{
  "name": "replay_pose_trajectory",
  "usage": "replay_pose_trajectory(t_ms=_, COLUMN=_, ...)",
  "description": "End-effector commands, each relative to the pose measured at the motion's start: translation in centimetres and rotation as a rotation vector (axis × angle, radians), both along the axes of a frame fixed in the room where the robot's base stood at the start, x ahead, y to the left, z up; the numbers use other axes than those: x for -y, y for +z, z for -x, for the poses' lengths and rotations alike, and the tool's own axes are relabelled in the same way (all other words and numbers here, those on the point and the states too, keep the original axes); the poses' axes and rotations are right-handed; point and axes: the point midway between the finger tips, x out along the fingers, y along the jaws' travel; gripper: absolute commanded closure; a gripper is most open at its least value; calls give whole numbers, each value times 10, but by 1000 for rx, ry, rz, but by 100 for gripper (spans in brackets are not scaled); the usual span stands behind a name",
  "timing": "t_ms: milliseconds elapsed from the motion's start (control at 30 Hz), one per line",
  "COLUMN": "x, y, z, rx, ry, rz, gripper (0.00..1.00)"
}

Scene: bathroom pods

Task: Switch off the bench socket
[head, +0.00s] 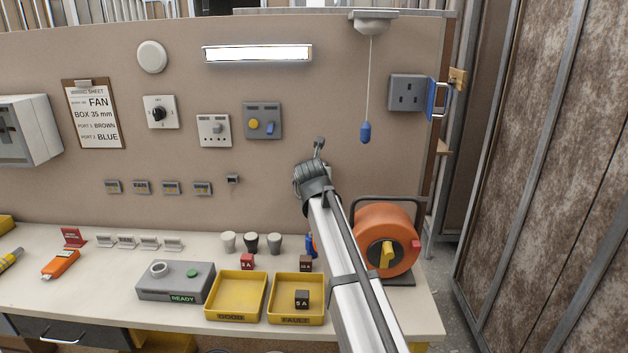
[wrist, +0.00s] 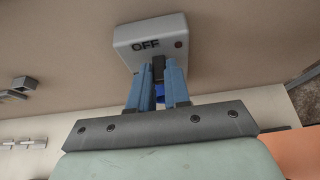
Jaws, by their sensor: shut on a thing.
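A white box (wrist: 145,35) marked "OFF", with a red dot at its right, is fixed to the wall in the wrist view. My gripper (wrist: 158,68) is at its lower edge with both blue fingers. The fingers are closed on a small dark part at the box's front, and a bright blue bit shows between them lower down. The part itself is mostly hidden. In the head view my gripper (head: 318,155) is against the back panel, and it hides nearly all of this box.
A blue pull cord handle (head: 365,132) hangs just right of my gripper. An orange cable reel (head: 385,238) stands on the bench beside my arm. Yellow trays (head: 235,318) and grey cups (head: 228,242) are to the left. A white socket plate (head: 214,130) is on the panel.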

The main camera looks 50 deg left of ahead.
Motion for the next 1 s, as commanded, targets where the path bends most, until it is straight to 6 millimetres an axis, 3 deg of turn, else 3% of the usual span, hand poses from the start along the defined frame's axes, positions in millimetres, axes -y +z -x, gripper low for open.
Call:
replay_pose_trajectory(t_ms=400, x=-3, y=7, z=-1, rx=-103, ry=-7, rz=108, gripper=100)
replay_pose_trajectory(t_ms=900, x=-3, y=6, z=0, rx=-113, ry=-8, rz=118, gripper=100)
replay_pose_trajectory(t_ms=933, x=-3, y=6, z=0, rx=-113, ry=-8, rz=118, gripper=80)
replay_pose_trajectory(t_ms=1000, x=-3, y=6, z=-1, rx=-113, ry=-8, rz=118, gripper=73)
